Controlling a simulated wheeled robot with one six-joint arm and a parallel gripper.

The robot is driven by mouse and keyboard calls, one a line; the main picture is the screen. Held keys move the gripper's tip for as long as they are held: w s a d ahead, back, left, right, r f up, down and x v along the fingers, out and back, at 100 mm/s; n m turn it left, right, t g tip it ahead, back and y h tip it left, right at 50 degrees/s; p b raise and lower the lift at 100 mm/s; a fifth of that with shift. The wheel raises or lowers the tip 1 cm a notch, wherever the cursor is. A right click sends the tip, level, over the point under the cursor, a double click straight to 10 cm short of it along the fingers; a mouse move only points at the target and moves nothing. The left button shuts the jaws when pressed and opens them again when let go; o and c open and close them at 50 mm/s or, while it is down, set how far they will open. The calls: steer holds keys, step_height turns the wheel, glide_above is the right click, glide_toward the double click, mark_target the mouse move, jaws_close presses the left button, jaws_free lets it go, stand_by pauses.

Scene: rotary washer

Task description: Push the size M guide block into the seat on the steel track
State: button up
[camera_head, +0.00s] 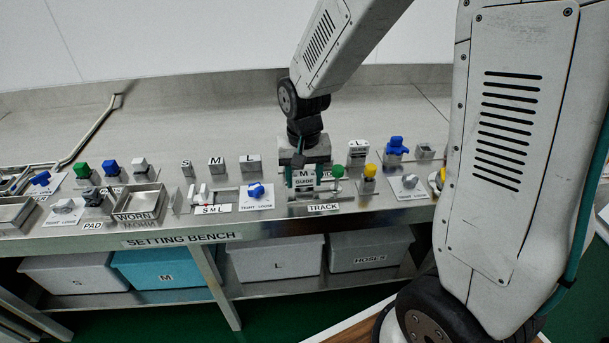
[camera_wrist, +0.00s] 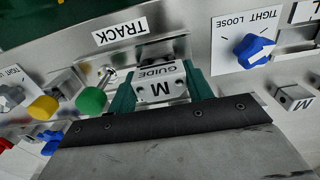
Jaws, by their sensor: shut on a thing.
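The size M guide block (camera_wrist: 160,83) is a light grey block marked GUIDE and M, with round holes in its face. My gripper (camera_wrist: 158,88) is shut on it, with one green finger at each side. In the head view the block (camera_head: 304,177) and my gripper (camera_head: 304,184) are at the bench's front, above and left of the TRACK label (camera_head: 323,208). The steel track (camera_wrist: 157,50) shows partly just beyond the block in the wrist view. The block hides most of the seat, so I cannot tell how deep it sits.
A green knob (camera_wrist: 91,101) and a yellow knob (camera_wrist: 43,107) stand close beside my gripper. A blue TIGHT/LOOSE knob (camera_wrist: 253,48) is on the other side. Grey bins (camera_head: 277,258) are under the bench.

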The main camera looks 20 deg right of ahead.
steer(key=o, duration=1.1)
step_height(320, 180, up, 8)
steer(key=shift+f, duration=0.1)
steer(key=s+d+r+n, duration=0.1)
steer(key=s+r, duration=0.2)
steer(key=s, duration=0.4)
steer(key=s+d+r+n+t, duration=0.1)
steer(key=s+r, duration=0.3)
steer(key=s, duration=0.3)
steer(key=s+d+r+n, duration=0.1)
steer(key=s+r, duration=0.2)
steer(key=s, duration=0.5)
steer(key=shift+d+r+n, duration=0.15)
steer(key=shift+r+n, duration=0.05)
steer(key=shift+n, duration=0.1)
